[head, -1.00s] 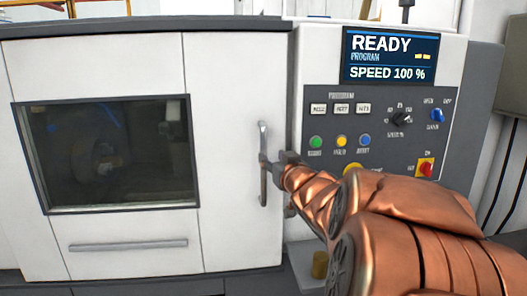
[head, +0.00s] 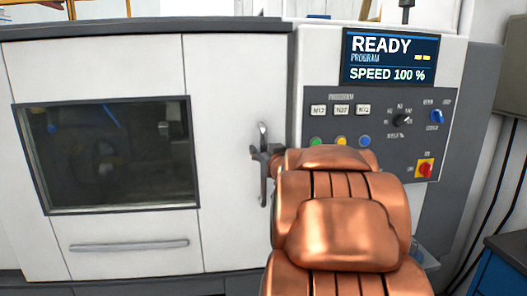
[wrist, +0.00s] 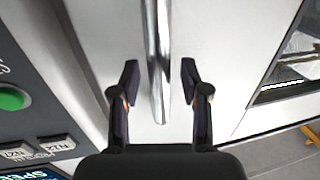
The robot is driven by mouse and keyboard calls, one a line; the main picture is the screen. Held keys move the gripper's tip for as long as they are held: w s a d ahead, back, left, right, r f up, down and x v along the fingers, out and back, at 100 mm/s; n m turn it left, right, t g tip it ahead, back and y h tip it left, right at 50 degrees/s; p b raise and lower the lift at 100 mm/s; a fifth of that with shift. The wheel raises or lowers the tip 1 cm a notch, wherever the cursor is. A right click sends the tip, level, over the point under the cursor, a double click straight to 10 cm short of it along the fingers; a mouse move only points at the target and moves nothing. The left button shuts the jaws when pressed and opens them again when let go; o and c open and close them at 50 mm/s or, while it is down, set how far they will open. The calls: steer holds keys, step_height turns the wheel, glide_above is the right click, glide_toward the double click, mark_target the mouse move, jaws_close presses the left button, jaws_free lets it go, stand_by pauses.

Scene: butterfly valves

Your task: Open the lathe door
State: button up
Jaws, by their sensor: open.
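The lathe door (head: 232,90) is a white panel with a dark window, and it looks closed against the grey frame on its right. Its handle (head: 263,192) is a vertical metal bar near the door's right edge. In the wrist view the handle (wrist: 159,35) runs down between my two dark fingers. My gripper (wrist: 160,70) is open, with one finger on each side of the bar and a gap to both. In the head view my gripper (head: 264,155) is at the handle's middle, partly hidden by my copper arm.
The control panel (head: 378,125) with buttons, knobs and a READY screen (head: 390,58) stands right of the door, partly behind my arm. The dark window (head: 110,155) and a lower horizontal bar (head: 130,245) lie to the left. A blue cabinet (head: 500,270) is at bottom right.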

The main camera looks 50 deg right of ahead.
jaws_close()
stand_by(0.3)
stand_by(0.4)
